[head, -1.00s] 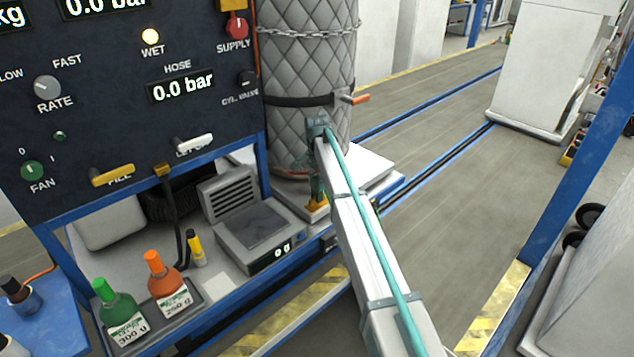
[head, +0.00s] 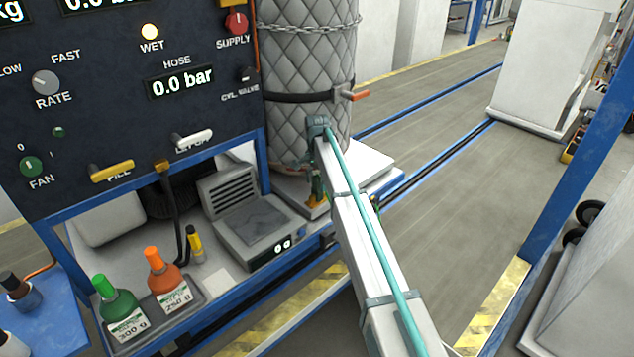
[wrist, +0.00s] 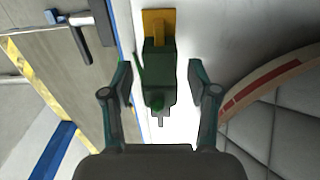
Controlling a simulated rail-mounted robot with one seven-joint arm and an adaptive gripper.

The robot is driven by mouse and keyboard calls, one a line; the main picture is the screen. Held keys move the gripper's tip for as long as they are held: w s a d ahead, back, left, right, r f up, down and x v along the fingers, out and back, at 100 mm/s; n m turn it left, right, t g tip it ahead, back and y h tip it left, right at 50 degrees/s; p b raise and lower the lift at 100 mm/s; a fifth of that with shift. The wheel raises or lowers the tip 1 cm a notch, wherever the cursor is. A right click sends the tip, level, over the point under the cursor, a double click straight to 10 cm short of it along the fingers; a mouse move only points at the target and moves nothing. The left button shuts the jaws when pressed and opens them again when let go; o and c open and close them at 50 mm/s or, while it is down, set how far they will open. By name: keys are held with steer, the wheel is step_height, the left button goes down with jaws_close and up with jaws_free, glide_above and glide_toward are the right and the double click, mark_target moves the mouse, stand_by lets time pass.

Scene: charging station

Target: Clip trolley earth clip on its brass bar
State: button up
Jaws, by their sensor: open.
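The green earth clip (wrist: 158,78) is between my gripper's fingers in the wrist view, with a gap on each side. Its far end overlaps the yellow brass bar (wrist: 158,25). I cannot tell whether its jaws hold the bar. My gripper (wrist: 160,82) is open around the clip. In the head view the brass bar (head: 318,202) is low beside the quilted cylinder. My gripper (head: 318,180) is just above it, partly hidden by my arm, and the clip is hard to make out there.
The quilted cylinder (head: 305,75) stands close behind my gripper on a white base (head: 370,165). A grey scale (head: 250,235) and a green bottle (head: 120,310) and orange bottle (head: 165,280) are left. A control panel (head: 120,110) rises above them.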

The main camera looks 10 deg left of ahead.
steer(key=shift+r, duration=0.1)
step_height(320, 180, up, 12)
stand_by(0.5)
